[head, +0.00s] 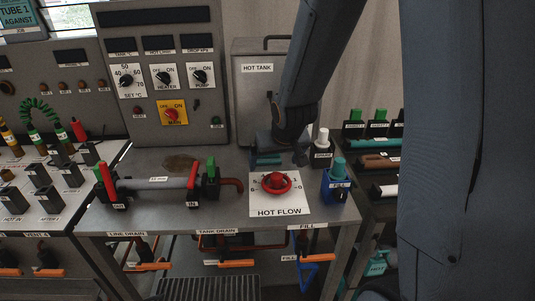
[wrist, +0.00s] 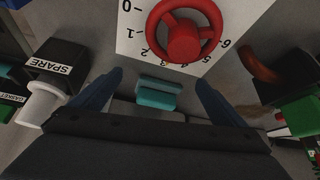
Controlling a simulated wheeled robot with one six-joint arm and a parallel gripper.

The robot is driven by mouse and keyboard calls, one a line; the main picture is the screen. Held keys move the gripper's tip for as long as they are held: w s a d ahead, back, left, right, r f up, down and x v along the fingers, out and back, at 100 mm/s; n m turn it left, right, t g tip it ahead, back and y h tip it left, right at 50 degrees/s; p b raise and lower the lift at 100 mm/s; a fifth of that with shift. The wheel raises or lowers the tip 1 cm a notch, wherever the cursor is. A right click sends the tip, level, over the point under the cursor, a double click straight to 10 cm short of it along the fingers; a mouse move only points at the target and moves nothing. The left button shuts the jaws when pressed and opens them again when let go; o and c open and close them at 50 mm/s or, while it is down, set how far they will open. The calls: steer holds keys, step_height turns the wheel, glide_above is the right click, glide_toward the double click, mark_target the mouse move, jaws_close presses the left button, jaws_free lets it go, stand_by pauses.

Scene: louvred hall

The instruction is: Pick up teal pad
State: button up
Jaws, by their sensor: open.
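The teal pad (wrist: 156,99) lies on the grey bench top, with a thin teal strip at its edge nearest the red knob. It also shows in the head view (head: 265,160), partly hidden by my gripper. My gripper (wrist: 160,84) is open, with one dark finger to each side of the pad in the wrist view. Nothing is held. I cannot tell how high the fingertips are above the bench.
The red hot flow knob (head: 276,183) stands on a white dial plate close by. A pipe (head: 160,183) with red and green handles is left. The hot tank (head: 255,80) rises behind.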

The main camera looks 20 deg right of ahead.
steer(key=shift+w+p, duration=0.65)
steer(key=shift+w, duration=0.8)
steer(key=w, duration=0.1)
steer(key=w+p, duration=0.1)
steer(key=w, duration=0.1)
steer(key=w+p, duration=0.1)
steer(key=shift+w+f, duration=0.25)
steer(key=shift+f, duration=0.1)
steer(key=shift+w+f, duration=0.15)
steer(key=shift+f, duration=0.1)
steer(key=shift+c, duration=0.2)
steer(key=c, duration=1.1)
